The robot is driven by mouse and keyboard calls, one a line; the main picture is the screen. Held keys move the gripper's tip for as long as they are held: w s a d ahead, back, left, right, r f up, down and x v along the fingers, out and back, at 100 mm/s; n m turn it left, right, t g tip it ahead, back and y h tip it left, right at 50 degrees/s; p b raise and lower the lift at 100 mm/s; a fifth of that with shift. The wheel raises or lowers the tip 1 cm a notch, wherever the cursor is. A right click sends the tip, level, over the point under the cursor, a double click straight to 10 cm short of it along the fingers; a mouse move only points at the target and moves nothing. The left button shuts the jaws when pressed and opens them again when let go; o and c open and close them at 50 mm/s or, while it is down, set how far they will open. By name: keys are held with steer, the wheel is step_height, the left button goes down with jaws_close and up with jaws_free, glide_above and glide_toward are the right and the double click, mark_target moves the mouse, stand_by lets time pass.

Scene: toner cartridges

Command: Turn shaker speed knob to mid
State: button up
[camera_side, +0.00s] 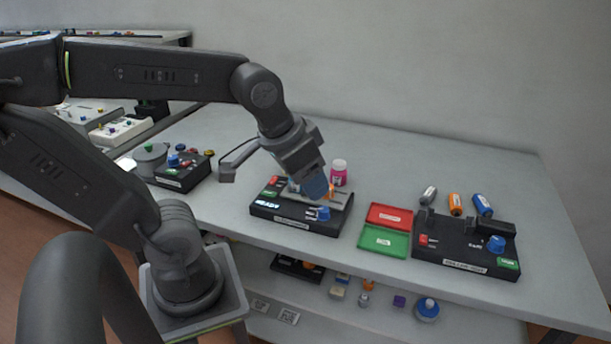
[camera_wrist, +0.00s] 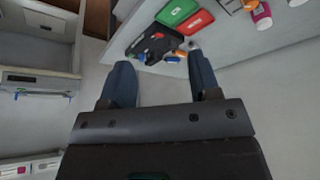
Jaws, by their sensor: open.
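The knob's pointer is too small to read. My gripper (camera_side: 316,187) is over the middle black device, well left of the shaker. In the wrist view my gripper (camera_wrist: 161,72) has its two blue fingers wide apart with nothing between them. A black device (camera_wrist: 154,42) with a red part shows beyond the fingers, small and tilted.
The middle device (camera_side: 293,222) has its own blue knob (camera_side: 323,213). A red tray (camera_side: 389,217) and green tray (camera_side: 382,241) lie between the devices. A pink bottle (camera_side: 339,172) stands behind; grey, orange (camera_side: 455,204) and blue cartridges lie behind the shaker.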

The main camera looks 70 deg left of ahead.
steer(key=shift+s+d, duration=0.1)
steer(key=shift+s, duration=0.05)
steer(key=n+g, duration=0.5)
steer(key=n, duration=0.6)
glide_above(324, 208)
step_height(324, 208, down, 11)
step_height(324, 208, down, 13)
steer(key=shift+r, duration=0.1)
steer(key=shift+c, duration=0.2)
